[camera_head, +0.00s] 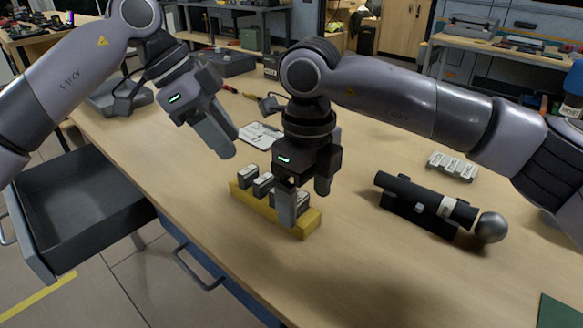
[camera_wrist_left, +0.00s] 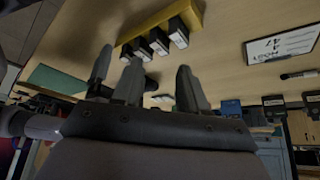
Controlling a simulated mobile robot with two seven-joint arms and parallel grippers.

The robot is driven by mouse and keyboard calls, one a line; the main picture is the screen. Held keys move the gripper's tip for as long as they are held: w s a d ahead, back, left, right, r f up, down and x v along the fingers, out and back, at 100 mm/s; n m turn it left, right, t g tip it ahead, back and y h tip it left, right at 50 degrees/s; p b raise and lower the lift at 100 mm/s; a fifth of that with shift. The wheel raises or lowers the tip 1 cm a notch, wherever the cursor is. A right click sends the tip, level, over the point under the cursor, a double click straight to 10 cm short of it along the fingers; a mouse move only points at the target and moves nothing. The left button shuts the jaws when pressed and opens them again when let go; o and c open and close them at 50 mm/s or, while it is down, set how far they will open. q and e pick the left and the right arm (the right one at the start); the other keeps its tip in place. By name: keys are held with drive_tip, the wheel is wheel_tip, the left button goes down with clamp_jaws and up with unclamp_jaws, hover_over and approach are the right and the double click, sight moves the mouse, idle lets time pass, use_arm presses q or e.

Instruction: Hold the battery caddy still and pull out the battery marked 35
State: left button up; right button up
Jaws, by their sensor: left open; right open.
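The yellow battery caddy (camera_head: 268,209) stands on the wooden bench and holds several dark batteries with pale labelled tops. A battery at its left end (camera_head: 248,177) and the one beside it (camera_head: 263,184) show clearly. The numbers are too small to read, so I cannot tell which is 35. My right gripper (camera_head: 304,201) is open over the caddy's right part, its fingers partly hiding the batteries there. My left gripper (camera_head: 222,140) is open and empty, above and behind the caddy's left end. The left wrist view shows the caddy (camera_wrist_left: 150,27) beyond the left fingers (camera_wrist_left: 160,85).
A white printed card (camera_head: 260,135) lies behind the caddy. A black cylindrical device (camera_head: 415,200) with a round silver end lies to the right. A pale block (camera_head: 452,166) sits behind it. An open grey drawer (camera_head: 75,205) projects at left.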

sight(305, 215)
drive_tip(key=shift+f, duration=1.7)
